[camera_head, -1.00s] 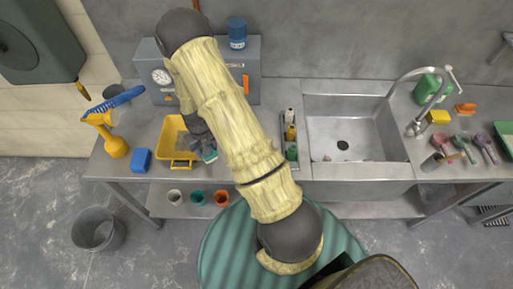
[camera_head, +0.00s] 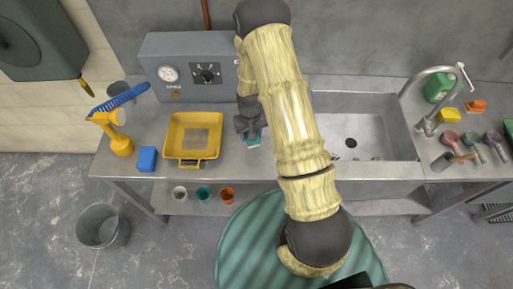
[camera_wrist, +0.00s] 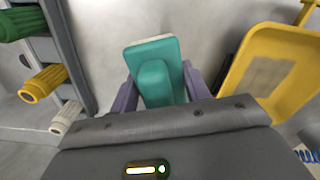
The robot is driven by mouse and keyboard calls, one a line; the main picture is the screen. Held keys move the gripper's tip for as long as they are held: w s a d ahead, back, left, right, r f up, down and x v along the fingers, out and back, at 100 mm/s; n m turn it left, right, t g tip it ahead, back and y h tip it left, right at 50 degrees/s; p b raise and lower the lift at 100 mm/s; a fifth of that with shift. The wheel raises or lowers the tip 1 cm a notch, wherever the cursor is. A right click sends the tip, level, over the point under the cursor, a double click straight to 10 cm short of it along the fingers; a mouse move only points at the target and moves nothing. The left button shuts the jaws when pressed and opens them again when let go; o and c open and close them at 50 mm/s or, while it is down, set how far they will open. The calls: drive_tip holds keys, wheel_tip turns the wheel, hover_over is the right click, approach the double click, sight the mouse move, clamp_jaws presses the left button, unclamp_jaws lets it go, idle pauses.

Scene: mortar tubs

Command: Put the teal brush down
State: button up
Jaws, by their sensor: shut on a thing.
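The teal brush (camera_wrist: 155,72) is between the two fingers of my gripper (camera_wrist: 158,88) in the wrist view, with a pale edge along its far side. In the head view, my gripper (camera_head: 252,135) is over the steel counter between the yellow tray and the sink, and a little of the teal brush (camera_head: 253,143) shows below it. My gripper is shut on the brush. I cannot tell whether the brush touches the counter. My arm hides part of the counter to the right of the gripper.
The yellow tray (camera_head: 175,151) is left of my gripper, with a blue block (camera_head: 147,159) beyond it. A rack with green, yellow and white handles (camera_wrist: 74,62) stands close on the left in the wrist view. The sink (camera_head: 375,165) is to the right. Bare counter shows around the brush.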

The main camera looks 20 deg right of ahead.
drive_tip(key=shift+w+f+b, duration=0.1)
drive_tip(key=shift+b, duration=0.5)
drive_tip(key=shift+m+b, duration=0.4)
drive_tip(key=shift+b, duration=0.35)
drive_tip(key=m+b, duration=0.1)
drive_tip(key=b, duration=0.2)
drive_tip(key=shift+r, duration=0.3)
drive_tip(key=r+m+b, duration=0.1)
drive_tip(key=b, duration=0.1)
drive_tip(key=shift+b, duration=0.4)
drive_tip(key=shift+s+r+m, duration=0.25)
drive_tip(key=shift+r+m, duration=0.15)
drive_tip(key=shift+r, duration=0.05)
drive_tip(key=shift+f, duration=0.1)
drive_tip(key=shift+f+p, duration=0.6)
drive_tip(key=shift+f, duration=2.25)
